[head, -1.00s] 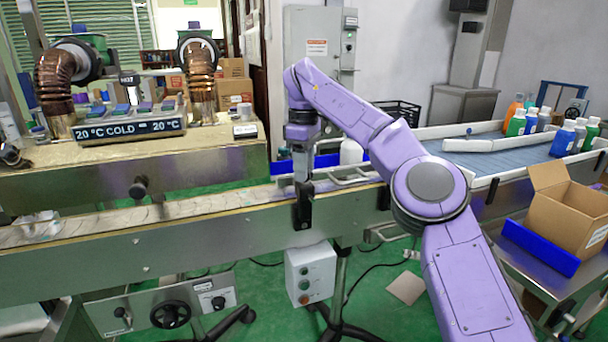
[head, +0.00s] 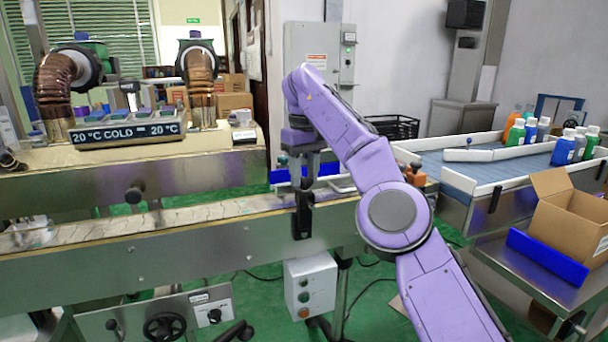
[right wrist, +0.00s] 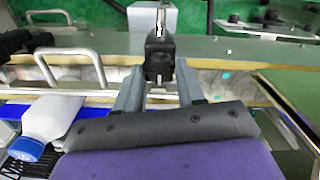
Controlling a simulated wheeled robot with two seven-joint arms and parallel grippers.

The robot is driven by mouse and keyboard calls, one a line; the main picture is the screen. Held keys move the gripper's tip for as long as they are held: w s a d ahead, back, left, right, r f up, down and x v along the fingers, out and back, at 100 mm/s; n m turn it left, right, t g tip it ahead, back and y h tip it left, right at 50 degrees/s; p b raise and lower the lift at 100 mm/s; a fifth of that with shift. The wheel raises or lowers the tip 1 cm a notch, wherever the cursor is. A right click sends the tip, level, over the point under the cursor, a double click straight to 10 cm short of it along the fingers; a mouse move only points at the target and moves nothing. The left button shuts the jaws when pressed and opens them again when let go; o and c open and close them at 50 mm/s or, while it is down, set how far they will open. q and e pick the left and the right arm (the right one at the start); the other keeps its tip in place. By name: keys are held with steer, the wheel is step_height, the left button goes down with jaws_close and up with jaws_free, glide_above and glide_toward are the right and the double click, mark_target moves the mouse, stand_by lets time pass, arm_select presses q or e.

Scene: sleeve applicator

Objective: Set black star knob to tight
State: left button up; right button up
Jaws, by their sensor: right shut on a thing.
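A black knob piece (head: 303,218) sits on the front side rail of the conveyor in the head view. In the right wrist view the black piece (right wrist: 159,58) stands between my fingertips, with a metal rod beyond it. Its star lobes and any tight mark cannot be made out. My right gripper (head: 305,186) points down over it and is shut on it; both grey fingers also show in the right wrist view (right wrist: 158,80). My left gripper is not in view.
A white bottle (right wrist: 52,122) and a metal guide handle (right wrist: 75,55) are close by my right gripper. A grey control box (head: 311,285) hangs below the conveyor. An open carton (head: 565,215) stands at right.

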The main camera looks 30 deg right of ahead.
mark_target(304, 179)
stand_by(0.4)
steer(key=o, duration=1)
steer(key=shift+o, duration=0.2)
step_height(304, 179, up, 11)
steer(key=p, duration=1)
steer(key=shift+f, duration=0.2)
steer(key=shift+f, duration=0.1)
